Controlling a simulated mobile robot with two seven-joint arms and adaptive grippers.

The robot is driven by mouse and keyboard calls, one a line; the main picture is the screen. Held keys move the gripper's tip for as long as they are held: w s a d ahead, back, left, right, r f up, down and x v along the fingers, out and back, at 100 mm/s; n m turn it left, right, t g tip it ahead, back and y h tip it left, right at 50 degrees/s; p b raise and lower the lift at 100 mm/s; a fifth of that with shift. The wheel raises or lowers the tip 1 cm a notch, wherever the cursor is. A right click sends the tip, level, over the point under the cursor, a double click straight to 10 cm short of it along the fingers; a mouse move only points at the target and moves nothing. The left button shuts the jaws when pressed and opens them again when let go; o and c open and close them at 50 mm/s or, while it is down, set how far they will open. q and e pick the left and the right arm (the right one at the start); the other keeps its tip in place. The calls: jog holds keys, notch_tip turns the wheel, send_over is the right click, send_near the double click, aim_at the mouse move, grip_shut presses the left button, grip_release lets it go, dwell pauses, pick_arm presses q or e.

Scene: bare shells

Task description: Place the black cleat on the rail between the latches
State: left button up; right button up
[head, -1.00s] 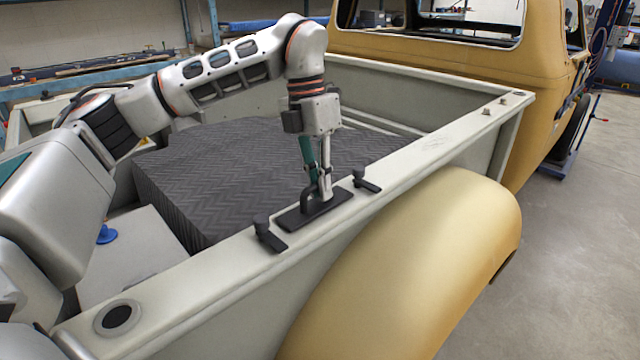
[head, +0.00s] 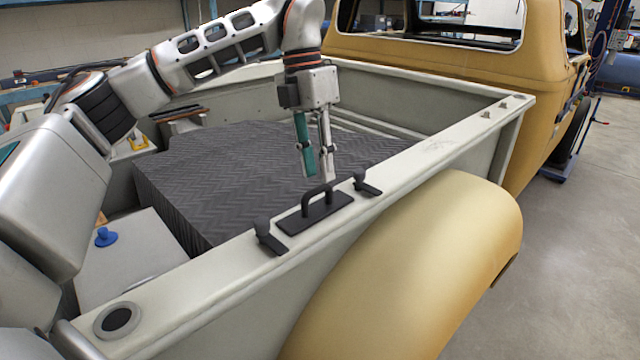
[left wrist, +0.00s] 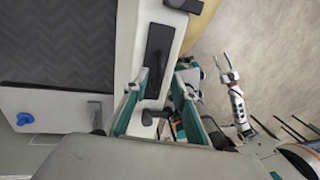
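The black cleat (head: 316,213), a flat plate with a raised handle, lies on the truck bed's pale side rail (head: 215,284). It sits between two black latches, the near one (head: 268,236) and the far one (head: 365,184). It also shows in the left wrist view (left wrist: 158,50), along the rail. My left gripper (head: 318,178) is just above and behind the cleat's handle, fingers apart and empty. Its spread fingers also frame the lower part of the left wrist view (left wrist: 155,90). What looks like my right gripper (left wrist: 224,60) hangs over the floor, fingers apart and empty.
A dark patterned block (head: 250,175) fills much of the truck bed inside the rail. A blue knob (head: 105,237) stands on a light box in the bed. The yellow fender (head: 420,250) bulges outside the rail; the floor (head: 570,270) beyond is open.

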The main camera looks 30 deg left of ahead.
pick_arm(q)
notch_tip(320, 180, up, 7)
jog(key=a, duration=0.1)
jog(key=shift+w+a, duration=0.2)
jog(key=shift+w, duration=0.05)
jog(key=shift+d, duration=0.1)
dwell(0.4)
